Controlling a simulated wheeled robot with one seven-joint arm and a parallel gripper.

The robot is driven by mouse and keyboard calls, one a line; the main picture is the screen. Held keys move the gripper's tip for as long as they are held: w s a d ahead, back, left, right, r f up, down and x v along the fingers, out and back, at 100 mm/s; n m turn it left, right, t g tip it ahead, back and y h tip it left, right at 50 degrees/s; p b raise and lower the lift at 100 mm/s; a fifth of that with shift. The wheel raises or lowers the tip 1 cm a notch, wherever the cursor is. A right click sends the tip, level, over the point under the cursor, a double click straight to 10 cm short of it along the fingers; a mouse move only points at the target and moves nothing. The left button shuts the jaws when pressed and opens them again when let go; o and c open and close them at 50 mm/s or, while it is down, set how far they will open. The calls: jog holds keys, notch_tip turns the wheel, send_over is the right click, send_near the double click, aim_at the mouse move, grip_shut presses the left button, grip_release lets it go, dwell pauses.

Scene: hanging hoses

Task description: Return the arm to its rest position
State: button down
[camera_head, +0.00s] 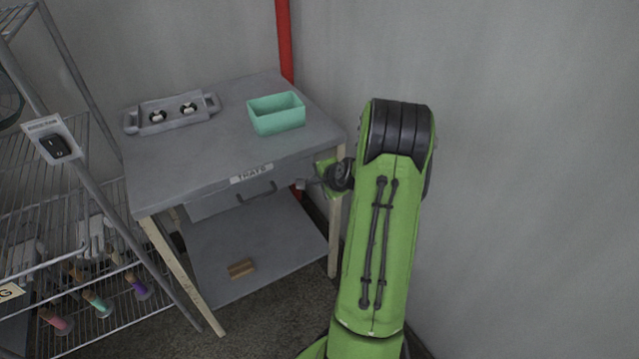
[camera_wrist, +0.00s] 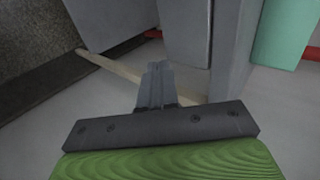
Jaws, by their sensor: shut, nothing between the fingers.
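My gripper (camera_wrist: 156,68) is shut and empty in the wrist view, its two fingers together. In the head view my green arm bends down at the table's right front corner, and the gripper (camera_head: 305,184) shows small beside the front edge, just below the tabletop level.
A teal bin (camera_head: 277,121) and a grey tray (camera_head: 152,126) holding two small round pieces stand on the table. A wire rack (camera_head: 75,215) with a switch (camera_head: 56,146) stands left. A brown block (camera_head: 241,268) lies on the lower shelf. A red pipe (camera_head: 284,40) runs behind. Floor at front is clear.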

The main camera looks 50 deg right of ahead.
jog(key=p+v, duration=0.1)
jog(key=v, duration=0.6)
jog(key=shift+s+p, duration=0.15)
jog(key=shift+p, duration=0.2)
jog(key=shift+a+r, duration=0.1)
jog(key=shift+r, duration=0.05)
jog(key=a+r+n+g+y+p, duration=0.2)
jog(key=a+r+n+p, duration=0.4)
jog(key=a+r+n, duration=0.85)
jog(key=s+a+r+n+p, duration=0.2)
jog(key=s+a+r, duration=0.3)
jog(key=s+a, duration=0.3)
jog(key=s+a+r+n+g+p, duration=0.1)
jog(key=s+a+r+n+p, duration=0.1)
jog(key=s+a+r+n, duration=0.2)
jog(key=s+a+r, duration=0.2)
jog(key=s+a, duration=0.2)
jog(key=shift+a+n+g+y+p, duration=0.3)
jog(key=shift+n+p, duration=0.05)
jog(key=shift+p, duration=0.05)
